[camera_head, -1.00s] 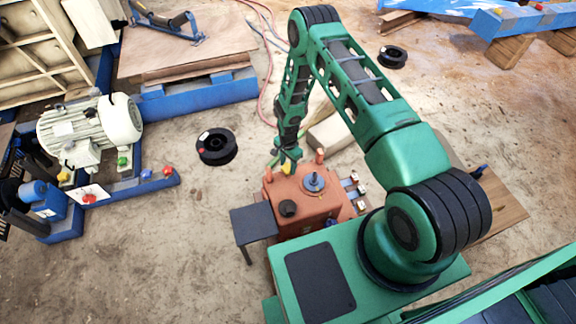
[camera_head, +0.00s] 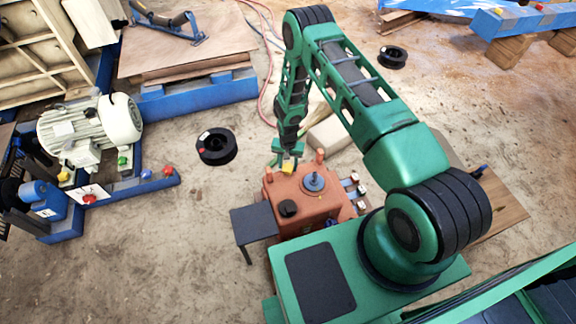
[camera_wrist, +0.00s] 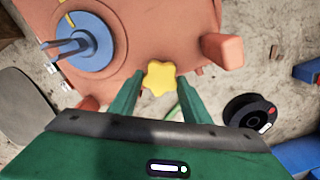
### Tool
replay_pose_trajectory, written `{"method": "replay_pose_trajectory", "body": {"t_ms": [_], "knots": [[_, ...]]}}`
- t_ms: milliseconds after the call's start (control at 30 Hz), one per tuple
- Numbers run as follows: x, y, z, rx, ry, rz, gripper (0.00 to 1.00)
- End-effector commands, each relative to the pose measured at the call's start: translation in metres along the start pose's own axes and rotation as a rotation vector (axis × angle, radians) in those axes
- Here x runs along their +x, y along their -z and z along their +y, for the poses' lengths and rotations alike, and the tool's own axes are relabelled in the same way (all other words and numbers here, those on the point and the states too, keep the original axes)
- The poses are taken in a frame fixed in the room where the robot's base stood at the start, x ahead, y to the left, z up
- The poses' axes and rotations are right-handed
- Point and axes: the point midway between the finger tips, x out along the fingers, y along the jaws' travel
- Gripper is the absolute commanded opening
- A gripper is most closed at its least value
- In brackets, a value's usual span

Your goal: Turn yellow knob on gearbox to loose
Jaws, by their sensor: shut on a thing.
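The orange-red gearbox (camera_head: 300,203) stands on the ground below my arm. The star-shaped yellow knob (camera_wrist: 159,77) is at the edge of the gearbox top in the wrist view, and it also shows in the head view (camera_head: 288,168). My gripper (camera_wrist: 157,82) is shut on the yellow knob, with one green finger on each side of it. In the head view my gripper (camera_head: 287,164) reaches down to the far side of the gearbox. The knob's underside and stem are hidden.
A blue disc with a handle (camera_wrist: 80,43) and an orange post (camera_wrist: 224,48) stand on the gearbox near the knob. A black cap (camera_head: 288,208) is at its front. A black spool (camera_head: 216,147) lies on the ground to the left, with clear ground around it.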

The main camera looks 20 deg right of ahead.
Motion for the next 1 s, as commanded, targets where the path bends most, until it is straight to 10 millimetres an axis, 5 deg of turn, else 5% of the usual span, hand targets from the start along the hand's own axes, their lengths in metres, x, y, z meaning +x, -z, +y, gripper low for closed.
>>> {"method": "replay_pose_trajectory", "body": {"t_ms": [1000], "knots": [[-0.001,0.0001,-0.004,-0.947,0.003,0.004,0.21]]}}
